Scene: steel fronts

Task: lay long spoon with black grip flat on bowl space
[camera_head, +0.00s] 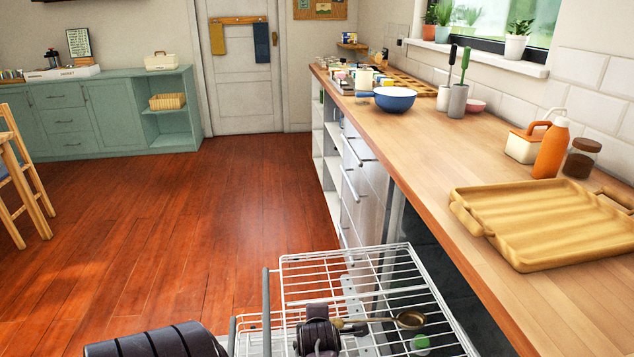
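A long spoon (410,319) shows at the bottom centre, its brownish round bowl to the right and its dark, thin handle running left. It is over a white wire rack (330,262) that is pulled out beside the counter. A dark ribbed part that looks like my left gripper (318,336) is at the handle's left end. Its fingertips are not clear, so I cannot tell whether they close on the spoon. My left arm comes in at the bottom left. My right gripper is not in view. I cannot tell which part of the rack is the bowl space.
The wooden counter (440,180) runs along the right, above the rack. It carries a wooden tray (545,225), an orange bottle (552,150), a jar (581,158) and a blue bowl (394,99). The wood floor (180,235) to the left is clear.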

